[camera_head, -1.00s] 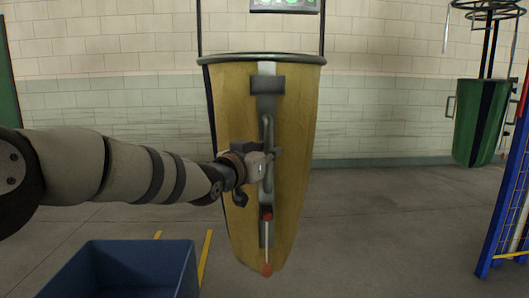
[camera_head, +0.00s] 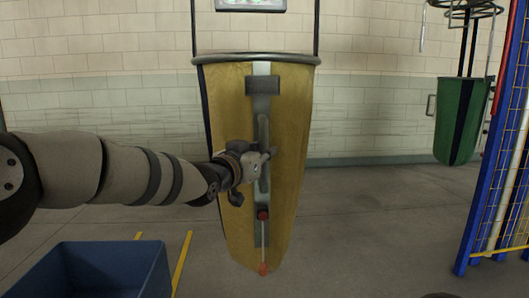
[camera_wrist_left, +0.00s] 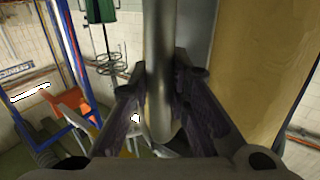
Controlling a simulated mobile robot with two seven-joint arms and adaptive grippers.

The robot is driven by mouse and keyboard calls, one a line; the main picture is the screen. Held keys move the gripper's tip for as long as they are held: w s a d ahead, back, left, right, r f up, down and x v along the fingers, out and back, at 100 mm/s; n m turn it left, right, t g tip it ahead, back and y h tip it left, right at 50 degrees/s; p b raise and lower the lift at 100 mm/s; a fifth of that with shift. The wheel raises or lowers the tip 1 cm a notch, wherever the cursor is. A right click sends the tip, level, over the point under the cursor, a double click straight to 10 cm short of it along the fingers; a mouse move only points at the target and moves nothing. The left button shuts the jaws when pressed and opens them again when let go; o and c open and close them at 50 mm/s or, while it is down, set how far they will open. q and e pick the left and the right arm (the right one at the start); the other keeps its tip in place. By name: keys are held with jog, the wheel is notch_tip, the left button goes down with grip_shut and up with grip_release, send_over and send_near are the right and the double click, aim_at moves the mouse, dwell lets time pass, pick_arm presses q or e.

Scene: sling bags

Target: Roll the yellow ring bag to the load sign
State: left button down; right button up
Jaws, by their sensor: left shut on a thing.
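The yellow ring bag (camera_head: 289,150) hangs upright by straps in the middle of the head view, under a grey ring (camera_head: 255,59). A grey strip with a vertical handle (camera_head: 264,135) runs down its front, with red-tipped parts low on it. My left gripper (camera_head: 262,165) is shut on the handle. In the left wrist view the fingers (camera_wrist_left: 165,95) close around the grey handle bar (camera_wrist_left: 158,60), with the yellow bag (camera_wrist_left: 260,70) at the right. A dark sign (camera_head: 251,5) above the bag is cut off at the top edge; its text cannot be read. My right gripper is not in view.
A green bag (camera_head: 459,120) hangs from a round rack at the right rear. A blue and yellow mesh frame (camera_head: 490,215) stands at the right. A blue bin (camera_head: 95,270) sits at the lower left beside yellow floor lines. Grey floor is clear right of the bag.

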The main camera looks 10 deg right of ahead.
pick_arm(q)
jog(key=shift+f, duration=0.15)
jog(key=c, duration=1.5)
grip_release()
jog(key=v, duration=1.2)
